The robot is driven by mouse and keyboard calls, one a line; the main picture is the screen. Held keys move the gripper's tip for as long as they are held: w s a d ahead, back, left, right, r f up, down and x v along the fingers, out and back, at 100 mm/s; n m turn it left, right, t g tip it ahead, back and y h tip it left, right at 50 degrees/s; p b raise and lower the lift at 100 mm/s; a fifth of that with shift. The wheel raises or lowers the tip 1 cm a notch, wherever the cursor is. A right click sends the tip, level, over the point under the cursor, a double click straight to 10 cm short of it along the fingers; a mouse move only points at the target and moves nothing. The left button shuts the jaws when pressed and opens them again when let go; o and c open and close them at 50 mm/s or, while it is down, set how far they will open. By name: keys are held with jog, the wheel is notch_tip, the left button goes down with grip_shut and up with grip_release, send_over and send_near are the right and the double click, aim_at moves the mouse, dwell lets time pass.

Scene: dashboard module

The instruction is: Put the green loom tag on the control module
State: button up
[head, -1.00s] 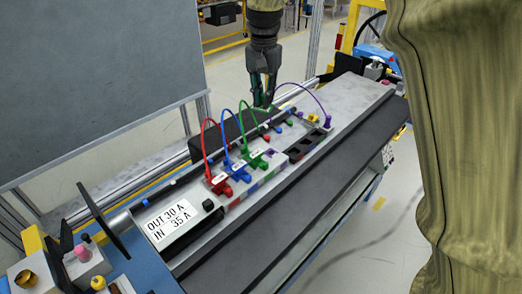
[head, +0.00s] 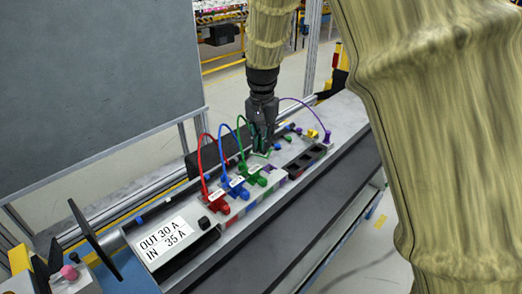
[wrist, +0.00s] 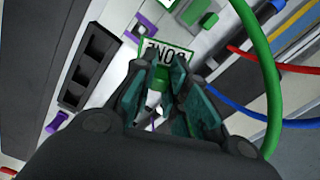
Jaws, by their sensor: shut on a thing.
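My gripper (head: 261,149) is shut on the green loom tag and points down over the far part of the long grey unit. In the wrist view, the green loom tag (wrist: 162,50) is a white label in a green frame. Its printed lettering is upside down and partly hidden by the fingers of my gripper (wrist: 160,88). The tag is close to the unit's pale top; I cannot tell whether it touches. The control module (head: 199,207) appears to be this grey unit with red, blue and green plugs on top.
Red (head: 200,160), blue (head: 222,150) and green cables arch up from the plugs, left of my gripper. A purple cable (head: 305,102) arches on the right. Black sockets (head: 301,163) lie right of the plugs. A large grey panel (head: 95,80) stands at the left.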

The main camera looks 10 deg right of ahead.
jog(key=shift+s+f, duration=0.1)
jog(key=shift+f, duration=0.4)
jog(key=shift+f+p, duration=0.55)
jog(key=shift+f, duration=0.9)
jog(key=o, duration=0.7)
jog(key=shift+f, duration=0.1)
notch_tip(320, 180, up, 12)
jog(key=b, duration=0.2)
jog(key=shift+b, duration=0.35)
jog(key=shift+r, duration=0.2)
